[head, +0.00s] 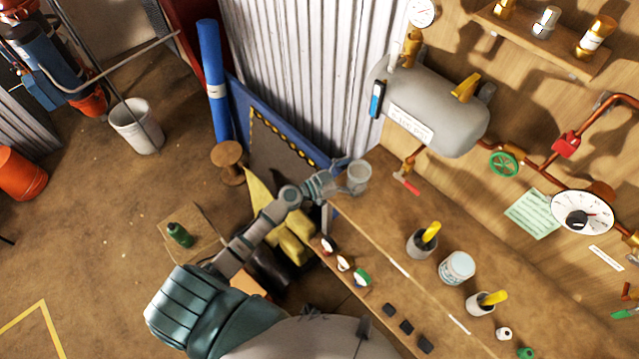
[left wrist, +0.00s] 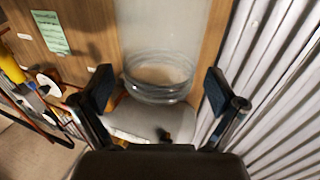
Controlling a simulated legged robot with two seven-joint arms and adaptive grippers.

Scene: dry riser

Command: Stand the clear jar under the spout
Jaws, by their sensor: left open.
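The clear jar (head: 359,177) stands at the far left corner of the wooden bench. It also shows in the left wrist view (left wrist: 158,75), between the two dark finger pads. My left gripper (head: 345,178) is open, with its fingers on either side of the jar; I cannot tell whether they touch it. The spout (head: 411,161) is a copper pipe with a red lever, coming down from the grey tank (head: 440,112), to the right of the jar. My right gripper is in neither view.
The bench (head: 395,215) is bare between the jar and a grey pot with a yellow handle (head: 420,242). A white tub (head: 457,267) and another pot (head: 482,301) stand further along. A corrugated wall (head: 310,75) rises behind the bench end.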

